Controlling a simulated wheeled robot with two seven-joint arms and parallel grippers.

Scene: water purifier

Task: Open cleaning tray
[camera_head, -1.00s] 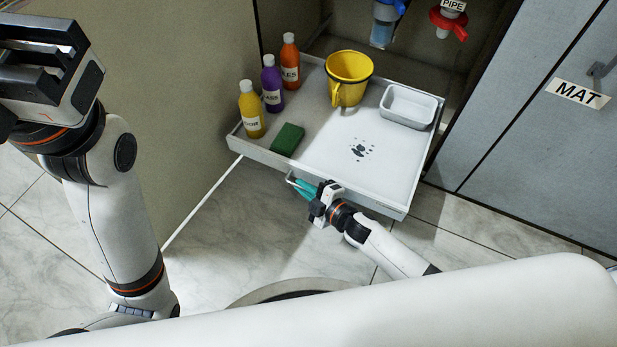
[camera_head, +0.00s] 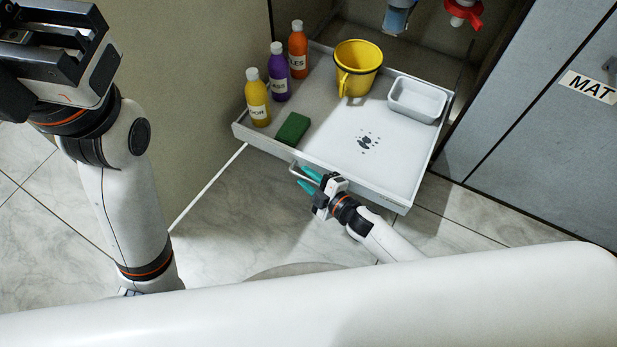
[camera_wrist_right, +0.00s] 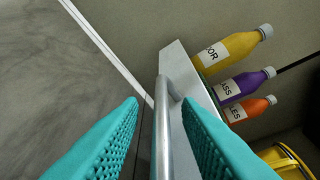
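The cleaning tray (camera_head: 330,168) is a pale grey drawer, pulled out from the cabinet over the floor in the head view. A metal bar handle (camera_wrist_right: 163,135) is on its front panel. My right gripper (camera_head: 308,181) has teal fingers at the tray's front. In the right wrist view its fingers are spread apart on both sides of the handle, with gaps visible, so it is open around the bar. My left gripper (camera_head: 50,50) is raised at the upper left, away from the tray; its fingertips are not clear.
The tray carries yellow (camera_head: 258,98), purple (camera_head: 278,75) and orange (camera_head: 298,52) bottles, a green sponge (camera_head: 292,128), a yellow bucket (camera_head: 357,68), a white dish (camera_head: 417,101) and a dark stain. A closed MAT door (camera_head: 540,110) stands right. Floor before the tray is clear.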

